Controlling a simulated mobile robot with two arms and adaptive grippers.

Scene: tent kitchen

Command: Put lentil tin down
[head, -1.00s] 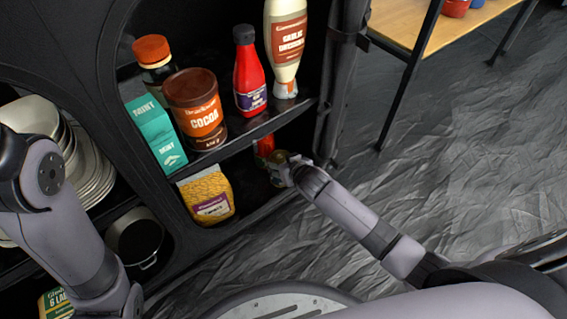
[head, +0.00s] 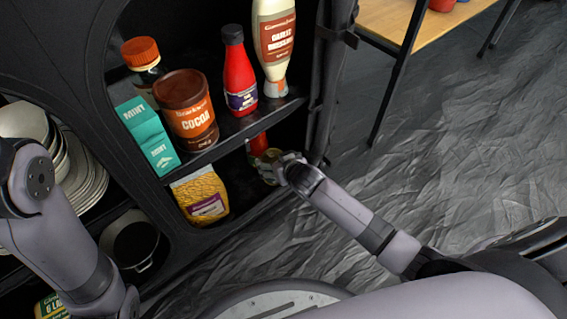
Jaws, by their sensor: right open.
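A small tin with a yellowish-green look (head: 266,156), probably the lentil tin, stands on the lower shelf of the black cabinet, near its right end. Its label cannot be read. My right gripper (head: 272,168) reaches into the lower shelf from the right and is open, right at the tin. It hides part of the tin, and I cannot tell whether the fingers touch it. My left arm shows at the left, but its gripper is out of view.
A red container (head: 258,143) stands just behind the tin. A yellow pasta-like bag (head: 200,193) is left on the same shelf. Above are a mint carton (head: 148,137), cocoa tin (head: 187,108), red bottle (head: 239,72) and garlic dressing (head: 274,45). The shelf above leaves little headroom.

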